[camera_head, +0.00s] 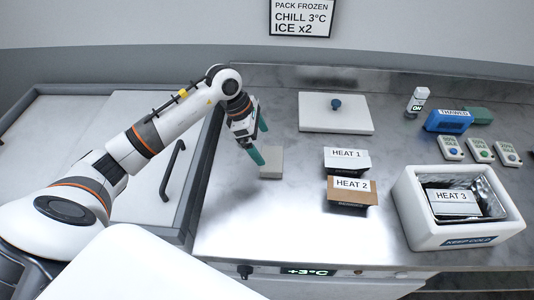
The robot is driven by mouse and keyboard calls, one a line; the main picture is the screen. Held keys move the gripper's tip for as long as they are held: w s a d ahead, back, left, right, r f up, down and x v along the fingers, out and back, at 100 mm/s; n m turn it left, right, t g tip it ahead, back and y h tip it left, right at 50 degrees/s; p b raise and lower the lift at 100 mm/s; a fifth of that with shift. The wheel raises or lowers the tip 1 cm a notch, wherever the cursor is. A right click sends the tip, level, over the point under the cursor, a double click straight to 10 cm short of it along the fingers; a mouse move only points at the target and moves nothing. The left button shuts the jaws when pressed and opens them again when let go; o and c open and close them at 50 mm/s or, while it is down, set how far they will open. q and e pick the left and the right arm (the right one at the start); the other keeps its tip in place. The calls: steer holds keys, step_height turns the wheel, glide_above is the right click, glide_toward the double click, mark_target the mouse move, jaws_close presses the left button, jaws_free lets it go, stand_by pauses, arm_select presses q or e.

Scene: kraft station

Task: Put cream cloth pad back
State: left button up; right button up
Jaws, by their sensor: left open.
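A small cream-grey pad (271,163), which looks like the cloth pad, lies flat on the steel counter left of the HEAT 1 box. My left gripper (260,138) is open, with its teal fingers apart and nothing seen between them. One fingertip is over or beside the pad's upper left corner; I cannot tell whether it touches. My right gripper is not in view.
A white lid with a blue knob (318,118) lies behind the pad. The HEAT 1 box (346,174) and brown HEAT 2 box (340,200) stand right of it. A white cooler (427,230) holds HEAT 3. A blue THAWED box (435,126) and several timers stand right. The front-left counter is clear.

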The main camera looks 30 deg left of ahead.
arm_select(q)
steer(key=v, duration=0.5)
steer(key=shift+r+b, duration=0.1)
steer(key=shift+b, duration=0.25)
